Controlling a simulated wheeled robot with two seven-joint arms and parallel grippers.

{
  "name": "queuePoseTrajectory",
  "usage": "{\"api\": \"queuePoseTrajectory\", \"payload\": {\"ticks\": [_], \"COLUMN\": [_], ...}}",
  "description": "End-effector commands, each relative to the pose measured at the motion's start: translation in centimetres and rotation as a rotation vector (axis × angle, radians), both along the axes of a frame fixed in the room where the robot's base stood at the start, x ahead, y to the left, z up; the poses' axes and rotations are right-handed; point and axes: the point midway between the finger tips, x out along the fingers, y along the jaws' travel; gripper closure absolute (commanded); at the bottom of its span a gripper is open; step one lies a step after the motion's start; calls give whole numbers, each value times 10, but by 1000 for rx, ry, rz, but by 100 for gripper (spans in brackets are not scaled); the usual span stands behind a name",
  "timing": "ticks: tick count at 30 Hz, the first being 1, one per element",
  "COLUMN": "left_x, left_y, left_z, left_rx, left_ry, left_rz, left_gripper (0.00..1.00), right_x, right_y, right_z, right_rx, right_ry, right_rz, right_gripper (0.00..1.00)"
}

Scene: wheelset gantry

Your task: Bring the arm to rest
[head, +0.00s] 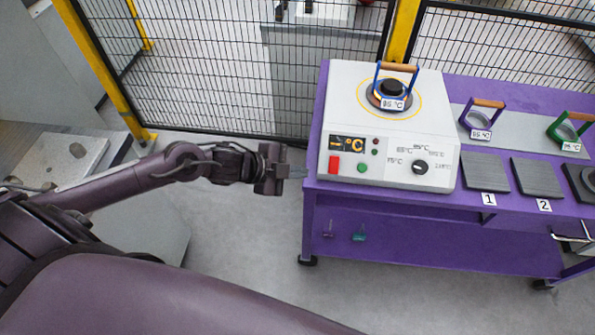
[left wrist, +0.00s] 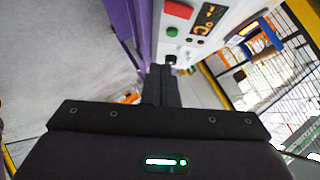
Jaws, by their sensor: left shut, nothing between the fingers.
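My left arm reaches in from the left in the head view. Its gripper (head: 295,172) is shut and empty, just left of the purple table (head: 430,225) and close to the front left corner of the white heater box (head: 385,125). In the left wrist view the shut fingers (left wrist: 162,82) point toward the heater's front panel, with its red and green buttons beyond them. Whether the fingertips touch anything is hard to tell, but a small gap seems to show. My right gripper is not in view.
A blue-framed part (head: 397,85) tagged 95 °C sits on the heater's round plate. A wire fence (head: 230,70) runs behind. Grey floor (head: 240,240) lies clear below the gripper.

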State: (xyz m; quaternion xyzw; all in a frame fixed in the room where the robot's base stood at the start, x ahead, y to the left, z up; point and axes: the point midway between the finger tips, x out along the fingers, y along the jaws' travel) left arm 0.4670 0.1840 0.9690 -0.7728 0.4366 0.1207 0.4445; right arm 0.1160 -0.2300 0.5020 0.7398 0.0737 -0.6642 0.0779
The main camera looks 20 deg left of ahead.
Motion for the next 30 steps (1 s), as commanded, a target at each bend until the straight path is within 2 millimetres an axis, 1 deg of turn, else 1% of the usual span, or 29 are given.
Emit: {"api": "queuePoseTrajectory", "payload": {"ticks": [3, 6, 17, 20, 23, 24, 26, 27, 29, 30], "left_x": [-1, -1, 0, 6, 20, 25, 28, 27, 18, 9], "left_y": [1, 1, 1, 9, 32, 44, 66, 79, 97, 107], "left_z": [1, 1, 0, -11, -45, -66, -103, -131, -173, -200], "left_rx": [0, -1, -1, -10, -39, -52, -73, -86, -100, -106], "left_ry": [0, 1, 1, 12, 44, 66, 109, 142, 195, 230], "left_rz": [0, 1, 2, 42, 155, 219, 328, 403, 509, 575], "left_gripper": [100, 100, 100, 100, 100, 100, 100, 100, 100, 100], "right_x": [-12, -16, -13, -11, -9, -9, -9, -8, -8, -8], "right_y": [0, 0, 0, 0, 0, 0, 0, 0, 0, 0], "right_z": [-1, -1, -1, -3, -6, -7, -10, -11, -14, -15], "right_rx": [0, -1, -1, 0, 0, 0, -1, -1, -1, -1], "right_ry": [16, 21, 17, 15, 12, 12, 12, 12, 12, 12], "right_rz": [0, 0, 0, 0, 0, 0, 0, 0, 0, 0], "right_gripper": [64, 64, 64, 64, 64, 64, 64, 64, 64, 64]}}
